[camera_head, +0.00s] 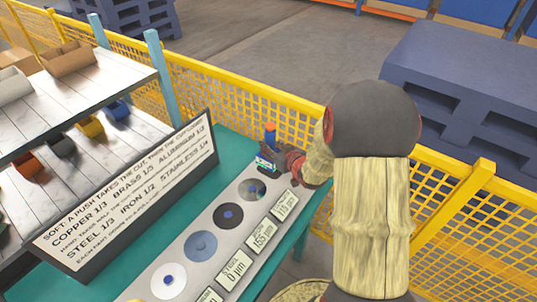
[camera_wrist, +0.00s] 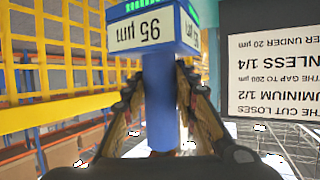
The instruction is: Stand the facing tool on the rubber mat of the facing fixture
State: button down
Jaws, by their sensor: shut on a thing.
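The facing tool (camera_head: 269,138) has a blue handle and a box-shaped head with a display. In the wrist view its blue shaft (camera_wrist: 160,100) stands between the fingers and the display reads 95 µm. My gripper (camera_head: 282,160) is shut on the shaft; the fingers also show in the wrist view (camera_wrist: 166,75). The tool looks roughly upright, just beyond the far end of the facing fixture (camera_head: 185,242), near its farthest round pad (camera_head: 252,189). I cannot tell whether it touches anything. The fixture has a row of round pads, one of them dark (camera_head: 228,215); which is the rubber mat is unclear.
A sign board (camera_head: 130,195) stands along the left of the fixture. Small value cards (camera_head: 236,268) line its right. The teal table (camera_head: 235,146) ends at a yellow mesh fence (camera_head: 235,100). A shelf rack (camera_head: 75,95) is at left, and a dark pallet stack (camera_head: 465,90) lies beyond the fence.

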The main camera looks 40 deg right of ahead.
jog(key=shift+w+d+f+b, duration=0.6)
jog(key=shift+w+d+f, duration=0.15)
jog(key=shift+f, duration=0.75)
jog(key=shift+w+d+f+b, duration=0.65)
jog(key=shift+w+d+f, duration=0.1)
jog(key=shift+f, duration=0.8)
jog(key=shift+w+d+f+b, duration=0.6)
jog(key=shift+w+d+f, duration=0.15)
jog(key=shift+f, duration=0.75)
jog(key=c, duration=1.9)
grip_release()
jog(key=shift+s+a+f, duration=0.1)
jog(key=shift+f, duration=0.25)
jog(key=o, duration=0.4)
jog(key=shift+o, duration=0.5)
jog(key=shift+r, duration=0.1)
